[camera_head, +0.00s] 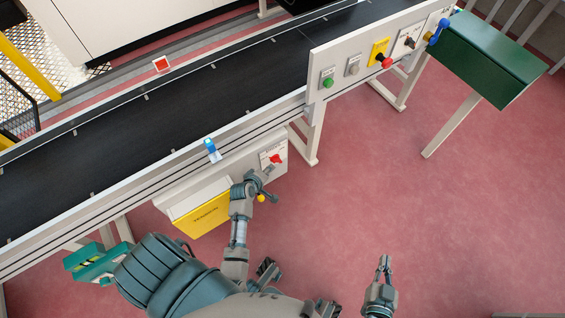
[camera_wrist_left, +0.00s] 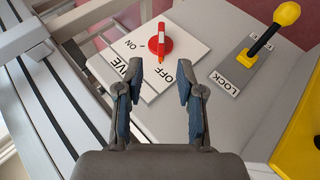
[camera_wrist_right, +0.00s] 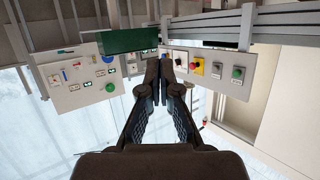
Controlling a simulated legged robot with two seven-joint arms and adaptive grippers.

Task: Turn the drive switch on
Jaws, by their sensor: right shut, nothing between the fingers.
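The drive switch is a red knob (camera_wrist_left: 160,42) on a white plate (camera_wrist_left: 190,50) marked DRIVE, OFF and ON. In the left wrist view its bar runs up and down the picture, with the orange-tipped end beside OFF. The knob also shows in the head view (camera_head: 276,159), on the grey box under the conveyor. My left gripper (camera_wrist_left: 159,75) is open and empty, its fingertips short of the knob and to either side of its line. It also shows in the head view (camera_head: 258,184). My right gripper (camera_head: 384,262) is shut and empty over the floor, far from the switch.
A LOCK lever with a yellow knob (camera_wrist_left: 287,14) stands beside the switch plate. A yellow box (camera_head: 203,212) is left of my left gripper. The conveyor (camera_head: 150,120) runs above, with a button panel (camera_head: 341,73) at right. The red floor (camera_head: 400,190) is clear.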

